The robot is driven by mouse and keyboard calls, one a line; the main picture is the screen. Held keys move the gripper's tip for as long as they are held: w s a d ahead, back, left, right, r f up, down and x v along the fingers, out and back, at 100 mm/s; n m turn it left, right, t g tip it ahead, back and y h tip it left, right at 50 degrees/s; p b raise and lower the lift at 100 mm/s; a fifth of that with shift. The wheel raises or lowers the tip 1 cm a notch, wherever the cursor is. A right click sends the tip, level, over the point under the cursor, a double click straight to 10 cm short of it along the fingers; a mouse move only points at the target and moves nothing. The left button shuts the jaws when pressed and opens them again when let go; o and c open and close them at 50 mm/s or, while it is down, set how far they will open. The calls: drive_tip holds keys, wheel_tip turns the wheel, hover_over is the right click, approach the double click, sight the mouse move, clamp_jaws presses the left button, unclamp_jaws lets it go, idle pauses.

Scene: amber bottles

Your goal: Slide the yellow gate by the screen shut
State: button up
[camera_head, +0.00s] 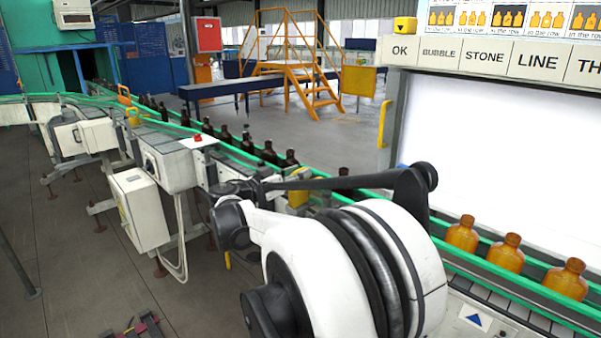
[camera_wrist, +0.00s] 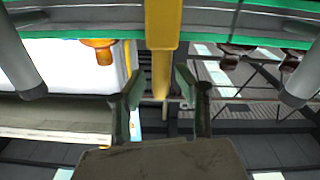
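The yellow gate (camera_wrist: 163,40) shows in the wrist view as an upright yellow bar crossing the green rail, its narrow end reaching down between my fingertips. My gripper (camera_wrist: 160,97) is open, with one finger on each side of the bar and a visible gap on both sides. I cannot tell whether either finger touches it. In the head view my arm covers much of the conveyor there, and my fingertips cannot be made out. A yellow piece (camera_head: 298,172) shows partly behind my arm; I cannot tell whether it is this gate.
Amber bottles (camera_head: 506,254) stand on the conveyor at right before the white screen (camera_head: 480,140). Dark bottles (camera_head: 247,141) line the conveyor at left. Green rails (camera_head: 480,262) run along the conveyor. A yellow upright bar (camera_head: 385,124) stands left of the screen.

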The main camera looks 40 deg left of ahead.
drive_tip(key=s+a, duration=0.2)
drive_tip(key=s, duration=0.9)
